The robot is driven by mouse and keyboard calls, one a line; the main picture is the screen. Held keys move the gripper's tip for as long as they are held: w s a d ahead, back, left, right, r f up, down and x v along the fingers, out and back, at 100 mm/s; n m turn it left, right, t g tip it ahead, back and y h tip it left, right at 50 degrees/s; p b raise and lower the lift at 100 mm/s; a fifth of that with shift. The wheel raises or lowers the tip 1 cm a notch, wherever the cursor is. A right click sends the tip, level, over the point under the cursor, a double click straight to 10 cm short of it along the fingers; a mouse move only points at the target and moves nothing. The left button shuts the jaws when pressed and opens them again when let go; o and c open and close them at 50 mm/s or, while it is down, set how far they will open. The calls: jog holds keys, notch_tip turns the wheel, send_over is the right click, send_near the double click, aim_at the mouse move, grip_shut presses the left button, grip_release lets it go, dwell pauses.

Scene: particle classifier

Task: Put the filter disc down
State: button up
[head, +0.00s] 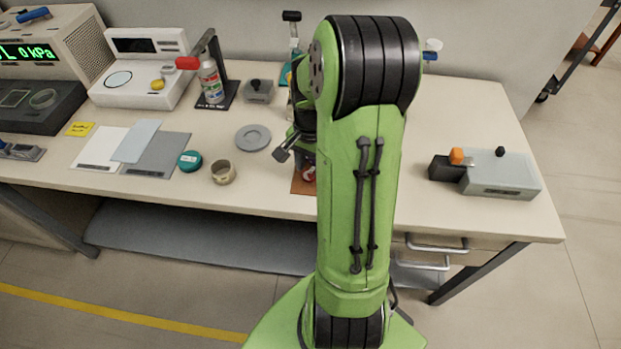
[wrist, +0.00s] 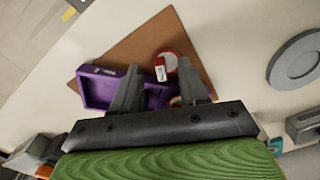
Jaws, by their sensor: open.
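My gripper (wrist: 160,67) is open, its two fingers apart over a brown mat (wrist: 135,50) in the wrist view. A purple tray (wrist: 97,92) lies on the mat, partly behind the fingers. A small red-rimmed round piece with a white tag (wrist: 161,73) shows between the fingertips, at the tray's edge; another red-edged bit lies lower, mostly hidden. I cannot tell which piece is the filter disc, or whether a finger touches it. A flat grey round dish (wrist: 297,62) lies apart at the right. In the head view my arm hides the gripper and most of the mat (head: 302,186).
In the head view the grey dish (head: 253,137), a tan ring (head: 223,172) and a teal tin (head: 189,161) lie left of the mat. A spray can (head: 211,82) stands behind.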

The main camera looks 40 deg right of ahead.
aim_at(311, 172)
jog(key=shift+f, duration=0.95)
jog(key=shift+r, duration=0.1)
jog(key=shift+c, duration=0.2)
grip_shut()
notch_tip(311, 172, up, 10)
jog(key=p, duration=0.3)
jog(key=shift+p, duration=0.35)
